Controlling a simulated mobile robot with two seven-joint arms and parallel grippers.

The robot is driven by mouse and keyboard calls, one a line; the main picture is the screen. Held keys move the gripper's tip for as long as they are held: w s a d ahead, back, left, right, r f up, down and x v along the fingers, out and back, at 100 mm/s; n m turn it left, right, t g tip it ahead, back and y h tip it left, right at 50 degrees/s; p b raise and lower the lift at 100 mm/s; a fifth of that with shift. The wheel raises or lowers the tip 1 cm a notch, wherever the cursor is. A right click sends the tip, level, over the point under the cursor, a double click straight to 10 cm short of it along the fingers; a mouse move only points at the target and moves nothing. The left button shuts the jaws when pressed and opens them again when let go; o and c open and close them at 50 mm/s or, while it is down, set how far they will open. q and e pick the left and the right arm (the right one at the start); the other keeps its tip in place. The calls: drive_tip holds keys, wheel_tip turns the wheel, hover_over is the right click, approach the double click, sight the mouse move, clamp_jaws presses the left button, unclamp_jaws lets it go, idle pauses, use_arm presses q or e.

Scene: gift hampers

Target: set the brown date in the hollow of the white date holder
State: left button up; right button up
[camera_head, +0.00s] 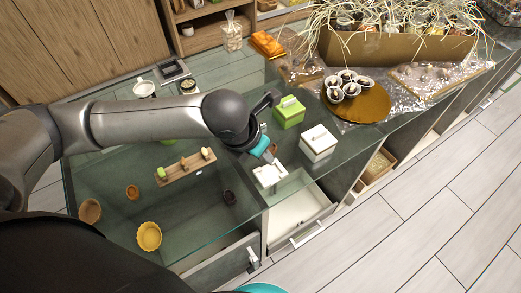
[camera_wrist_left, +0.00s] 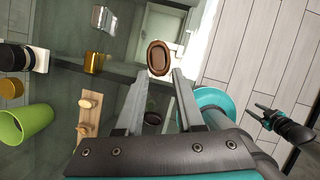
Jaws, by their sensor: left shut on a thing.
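The brown date (camera_wrist_left: 159,57) is an oval brown piece between the fingertips of my left gripper (camera_wrist_left: 158,75). In the head view the same gripper (camera_head: 268,153) points down, with a bit of the brown date (camera_head: 273,149) showing at its tip. The white date holder (camera_head: 268,177) stands on the glass counter near its front edge, just below the gripper tip. In the wrist view the date partly covers the white holder (camera_wrist_left: 179,50), and its hollow is hidden. My right gripper (camera_head: 252,259) is low in front of the counter; it looks open and empty in the wrist view (camera_wrist_left: 257,112).
A green box (camera_head: 288,112) and a white box (camera_head: 318,143) stand to the right. A wooden rack (camera_head: 185,167), a yellow tart case (camera_head: 149,236) and a dark piece (camera_head: 229,197) are to the left. An open drawer (camera_head: 305,203) juts out below the counter edge.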

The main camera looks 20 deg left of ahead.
use_arm(q)
drive_tip(key=m+h, duration=0.1)
drive_tip(key=m, duration=0.2)
drive_tip(key=shift+w+f+m+g, duration=0.1)
drive_tip(key=shift+f+m+g, duration=0.05)
drive_tip(key=shift+m+g, duration=0.25)
drive_tip(key=shift+f+b, duration=1.05)
drive_tip(key=shift+f, duration=1.65)
drive_tip(key=shift+f, duration=0.2)
drive_tip(key=shift+f+p, duration=0.3)
drive_tip(key=shift+f, duration=0.15)
drive_tip(key=shift+f+p, duration=0.7)
drive_tip(key=shift+p, duration=0.2)
idle(1.3)
